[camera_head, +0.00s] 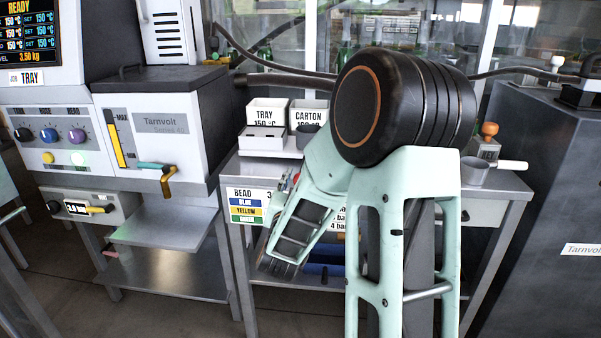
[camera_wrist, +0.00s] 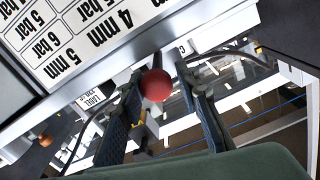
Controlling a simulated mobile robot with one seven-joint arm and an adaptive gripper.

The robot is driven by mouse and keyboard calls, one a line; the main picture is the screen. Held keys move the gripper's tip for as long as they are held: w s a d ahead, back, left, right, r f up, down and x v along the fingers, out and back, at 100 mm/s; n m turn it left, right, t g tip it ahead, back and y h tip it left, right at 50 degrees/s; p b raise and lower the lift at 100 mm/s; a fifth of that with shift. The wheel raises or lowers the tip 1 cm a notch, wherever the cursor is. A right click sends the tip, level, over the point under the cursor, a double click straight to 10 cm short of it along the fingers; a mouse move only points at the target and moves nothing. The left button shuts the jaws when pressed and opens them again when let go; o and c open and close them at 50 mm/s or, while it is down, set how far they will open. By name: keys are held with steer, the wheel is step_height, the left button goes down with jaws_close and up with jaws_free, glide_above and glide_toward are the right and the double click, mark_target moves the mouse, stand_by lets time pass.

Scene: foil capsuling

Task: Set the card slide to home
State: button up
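A red ball knob (camera_wrist: 156,85) sits between the two fingers of my gripper (camera_wrist: 160,76) in the wrist view. The fingers are apart, with a gap visible beside the ball; I cannot tell whether either finger touches it. A white card (camera_wrist: 85,40) with large "mm" and "bar" print lies beyond a metal edge at the upper left. In the head view, a card (camera_head: 256,206) with BEAD and blue, yellow and green bands hangs at the bench front. My arm hides its right part and my gripper there. The slide's track and home mark are not clearly visible.
The bench (camera_head: 483,212) carries TRAY (camera_head: 267,112) and CARTON (camera_head: 309,113) bins and a grey cup (camera_head: 474,171). A Tarnvolt machine (camera_head: 160,128) with knobs and a lever stands at left. A dark cabinet (camera_head: 535,200) stands close at right.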

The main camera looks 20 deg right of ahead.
steer(key=v, duration=0.6)
steer(key=shift+s+a, duration=0.15)
steer(key=shift+a, duration=0.05)
steer(key=shift+r, duration=0.1)
